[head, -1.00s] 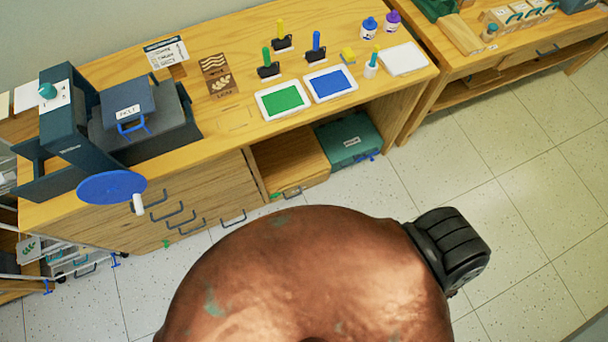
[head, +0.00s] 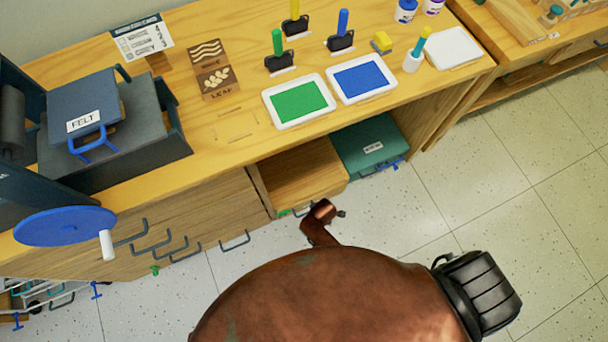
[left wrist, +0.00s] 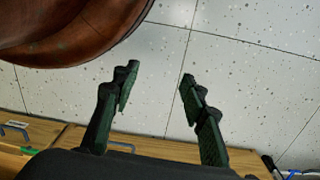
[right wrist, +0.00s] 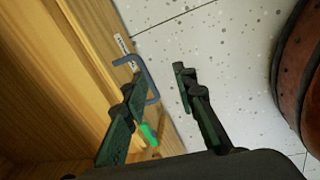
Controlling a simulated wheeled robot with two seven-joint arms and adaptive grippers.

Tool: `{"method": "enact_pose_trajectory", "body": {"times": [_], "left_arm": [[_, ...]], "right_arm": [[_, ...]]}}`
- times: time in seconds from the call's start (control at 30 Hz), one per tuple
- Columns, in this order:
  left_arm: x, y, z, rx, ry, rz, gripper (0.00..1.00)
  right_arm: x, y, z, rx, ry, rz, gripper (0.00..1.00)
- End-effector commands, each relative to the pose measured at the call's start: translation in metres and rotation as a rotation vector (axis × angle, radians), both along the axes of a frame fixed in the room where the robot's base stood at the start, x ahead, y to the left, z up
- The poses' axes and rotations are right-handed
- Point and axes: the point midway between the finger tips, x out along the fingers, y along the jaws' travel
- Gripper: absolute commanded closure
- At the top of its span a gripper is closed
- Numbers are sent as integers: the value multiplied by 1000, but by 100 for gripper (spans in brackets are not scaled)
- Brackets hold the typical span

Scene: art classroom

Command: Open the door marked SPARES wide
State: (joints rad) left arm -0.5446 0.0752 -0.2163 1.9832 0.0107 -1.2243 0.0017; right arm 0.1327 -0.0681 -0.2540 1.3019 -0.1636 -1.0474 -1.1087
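In the right wrist view, a light wooden front (right wrist: 90,60) carries a small white label (right wrist: 122,48), too small and slanted to read surely, and a grey-blue bar handle (right wrist: 152,82). My right gripper (right wrist: 155,90) is open, and the handle shows between its fingers; I cannot tell if they touch. In the head view, a wooden unit (head: 300,178) with a handle at its lower front is in the bench, left of a teal box (head: 368,146). My left gripper (left wrist: 157,85) is open and empty above the floor. Neither gripper shows clearly in the head view.
The bench (head: 225,150) has several dark drawer handles on its left front. A blue wheel with a white knob (head: 65,227) juts out at left. Printing trays and stamps stand on top. Speckled floor (head: 410,225) is clear at right.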

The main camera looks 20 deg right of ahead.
Motion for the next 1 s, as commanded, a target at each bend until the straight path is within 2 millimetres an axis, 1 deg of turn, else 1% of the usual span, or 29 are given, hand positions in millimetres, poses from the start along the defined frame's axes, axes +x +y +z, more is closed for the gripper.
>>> {"method": "enact_pose_trajectory", "body": {"times": [0.03, 0.1, 0.2, 0.3, 0.43, 0.63, 0.7, 0.77, 1.0], "left_arm": [[0, 0, 2, -1, 7, 4, 60], [2, -1, 12, -3, 9, 6, 60], [3, 0, 22, -4, 12, 9, 60], [5, -1, 30, -6, 11, 9, 60], [7, -3, 45, -10, 9, 10, 60], [9, -7, 81, -19, 8, 12, 60], [17, -16, 78, -42, -22, 7, 60], [24, -21, 79, -59, -51, 4, 60], [47, -38, 56, -105, -147, -1, 60]], "right_arm": [[9, 7, -4, -6, 0, 42, 74], [20, 12, 3, -16, -5, 88, 74], [28, 15, 9, -24, -8, 124, 74], [31, 16, 9, -27, -9, 136, 74], [33, 16, 1, -27, -9, 135, 74], [34, 17, -17, -26, -8, 135, 74], [35, 17, -35, -25, -4, 134, 74], [37, 17, -47, -25, -4, 133, 74], [42, 17, -60, -25, -9, 133, 74]]}}
